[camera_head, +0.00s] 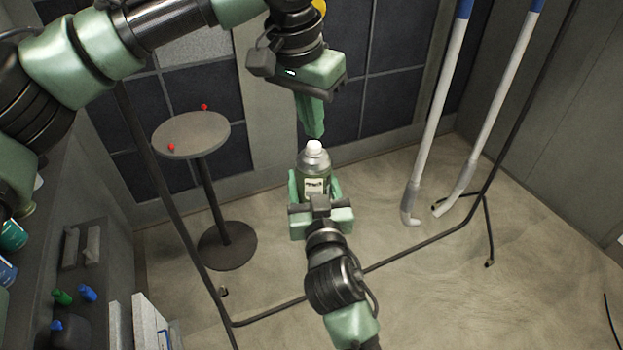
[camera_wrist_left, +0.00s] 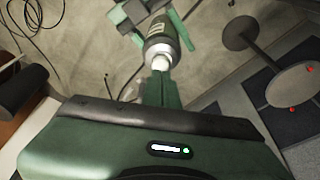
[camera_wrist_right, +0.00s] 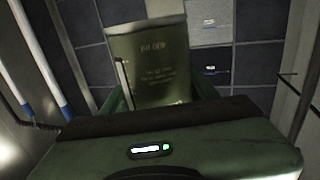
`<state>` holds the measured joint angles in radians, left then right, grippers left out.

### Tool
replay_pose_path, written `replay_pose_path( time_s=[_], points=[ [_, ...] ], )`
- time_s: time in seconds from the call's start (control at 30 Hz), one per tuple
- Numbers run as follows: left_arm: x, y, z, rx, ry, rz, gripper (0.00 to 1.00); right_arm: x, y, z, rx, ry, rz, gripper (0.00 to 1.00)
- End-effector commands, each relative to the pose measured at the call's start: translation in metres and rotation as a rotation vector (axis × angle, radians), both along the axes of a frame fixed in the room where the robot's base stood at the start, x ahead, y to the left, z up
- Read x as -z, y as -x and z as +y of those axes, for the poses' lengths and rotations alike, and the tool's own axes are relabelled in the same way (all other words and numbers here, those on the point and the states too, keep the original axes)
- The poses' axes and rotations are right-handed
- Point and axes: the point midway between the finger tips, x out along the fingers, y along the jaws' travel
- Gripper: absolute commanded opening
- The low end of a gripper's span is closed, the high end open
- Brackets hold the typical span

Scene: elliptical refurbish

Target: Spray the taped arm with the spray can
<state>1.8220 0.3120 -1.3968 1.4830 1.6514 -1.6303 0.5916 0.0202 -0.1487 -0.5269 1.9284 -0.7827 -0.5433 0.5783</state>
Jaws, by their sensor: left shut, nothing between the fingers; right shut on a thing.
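The spray can (camera_head: 314,172) stands upright with a white nozzle on top. My right gripper (camera_head: 315,188) is shut around its body and holds it in the air; the can (camera_wrist_right: 147,65) fills the middle of the right wrist view, lettering showing. My left gripper (camera_head: 316,132) is shut and empty, pointing down just above the nozzle. The left wrist view shows its fingers (camera_wrist_left: 161,82) close to the nozzle (camera_wrist_left: 161,62); whether they touch I cannot tell. Two white arms (camera_head: 440,110) (camera_head: 500,100) with blue upper parts and grey lower ends stand at the right. The blue parts look like tape.
A round side table (camera_head: 191,133) with small red items stands at the left. A dark thin frame (camera_head: 400,254) runs along the floor below the white arms. Floor at the right is mostly clear.

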Motion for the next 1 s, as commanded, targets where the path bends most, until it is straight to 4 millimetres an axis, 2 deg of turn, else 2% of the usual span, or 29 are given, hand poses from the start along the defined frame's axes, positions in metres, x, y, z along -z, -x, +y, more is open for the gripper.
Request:
replay_pose_path(
  time_s=[0.57,1.0],
  points=[
    [0.000,0.000,0.000,0.000,0.000,0.000,0.00,-0.002,0.000,0.000,-0.001,-0.001,-0.003,0.10],
    [0.012,0.000,0.000,0.000,0.001,0.001,0.00,-0.002,0.000,0.000,-0.001,-0.001,-0.004,0.10]
  ],
)
